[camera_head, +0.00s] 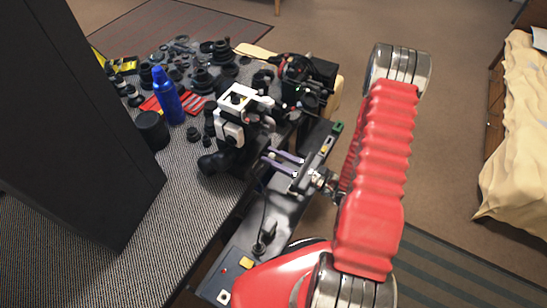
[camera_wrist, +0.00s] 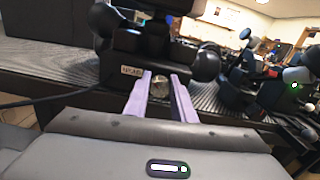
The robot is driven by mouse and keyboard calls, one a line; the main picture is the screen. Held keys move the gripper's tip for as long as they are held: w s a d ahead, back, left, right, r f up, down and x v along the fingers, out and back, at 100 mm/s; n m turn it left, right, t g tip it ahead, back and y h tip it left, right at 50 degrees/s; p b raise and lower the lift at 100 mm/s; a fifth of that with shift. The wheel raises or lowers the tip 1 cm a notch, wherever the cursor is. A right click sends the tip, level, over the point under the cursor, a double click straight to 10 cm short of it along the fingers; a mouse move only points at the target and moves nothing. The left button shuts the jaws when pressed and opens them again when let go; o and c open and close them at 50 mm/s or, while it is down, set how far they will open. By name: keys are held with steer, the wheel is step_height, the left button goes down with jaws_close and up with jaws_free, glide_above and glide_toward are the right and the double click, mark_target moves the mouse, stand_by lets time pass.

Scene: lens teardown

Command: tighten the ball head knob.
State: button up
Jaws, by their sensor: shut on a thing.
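The ball head knob (camera_wrist: 160,84) is a small metallic knob on the front of a black ball head (camera_wrist: 148,42), beside a small pale label. My gripper (camera_wrist: 160,77) has its two purple fingers on either side of this knob, shut on it. In the head view my gripper (camera_head: 268,156) reaches left to the black mount (camera_head: 232,158) under a white and black camera (camera_head: 236,116). The knob itself is hidden there. Larger round black knobs stick out from the ball head, one of them on the right (camera_wrist: 206,65).
A blue bottle (camera_head: 167,97), a black cylinder (camera_head: 151,131) and many lens parts crowd the grey-covered table (camera_head: 178,205). A large dark panel (camera_head: 75,110) stands at the left. The floor right of my arm is open, with a bed (camera_head: 520,130) beyond.

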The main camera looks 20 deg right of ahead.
steer(key=m, duration=0.5)
steer(key=shift+f+m, duration=0.15)
steer(key=shift+m, duration=0.25)
steer(key=shift+w+d+m, duration=0.1)
steer(key=shift+d+m, duration=0.05)
steer(key=shift+m, duration=2.05)
steer(key=o, duration=1.1)
steer(key=shift+c, duration=0.2)
steer(key=v, duration=1.3)
steer(key=shift+s+d, duration=0.2)
steer(key=shift+s, duration=0.1)
